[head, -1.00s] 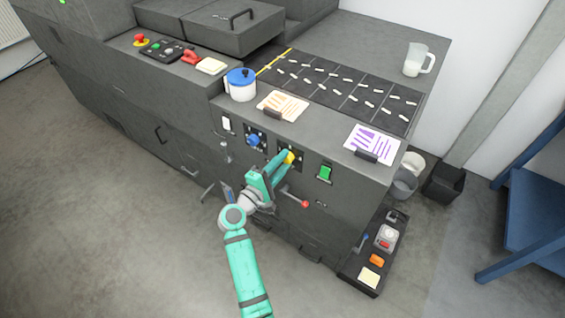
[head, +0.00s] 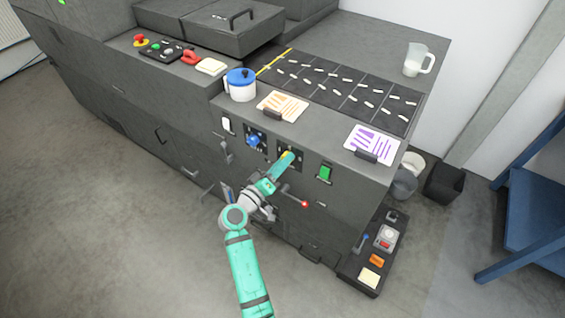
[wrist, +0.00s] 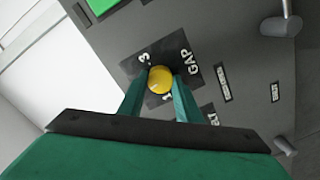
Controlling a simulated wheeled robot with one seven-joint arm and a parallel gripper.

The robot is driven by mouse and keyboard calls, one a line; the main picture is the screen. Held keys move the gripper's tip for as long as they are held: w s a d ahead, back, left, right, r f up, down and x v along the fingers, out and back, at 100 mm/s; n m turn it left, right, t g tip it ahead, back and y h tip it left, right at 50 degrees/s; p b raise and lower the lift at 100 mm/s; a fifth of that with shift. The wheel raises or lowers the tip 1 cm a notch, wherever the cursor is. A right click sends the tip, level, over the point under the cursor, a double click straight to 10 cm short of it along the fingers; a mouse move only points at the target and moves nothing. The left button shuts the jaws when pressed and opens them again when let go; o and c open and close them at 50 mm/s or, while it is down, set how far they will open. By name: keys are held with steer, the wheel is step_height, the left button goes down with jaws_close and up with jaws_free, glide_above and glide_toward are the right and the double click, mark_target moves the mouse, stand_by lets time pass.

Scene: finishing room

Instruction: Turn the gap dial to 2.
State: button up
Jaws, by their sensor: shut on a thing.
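The gap dial (wrist: 160,79) is a round yellow knob on a dark plate (wrist: 184,50) lettered GAP. In the wrist view a 3 and a 1 show beside it; any 2 is hidden or out of sight, and I cannot tell which number the dial points to. My gripper (wrist: 160,92) is shut on the dial, one green finger on each side. In the head view my gripper (head: 287,160) reaches the machine's front panel and mostly covers the dial.
A blue dial (head: 253,141) sits left of my gripper and a green switch (head: 325,172) right of it. A red-tipped lever (head: 304,204) sticks out just below. A black tray of parts (head: 372,270) stands at the lower right. The floor at left is clear.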

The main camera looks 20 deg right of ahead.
steer(key=shift+m, duration=0.6)
steer(key=o, duration=1.1)
steer(key=v, duration=1.1)
steer(key=shift+d, duration=0.1)
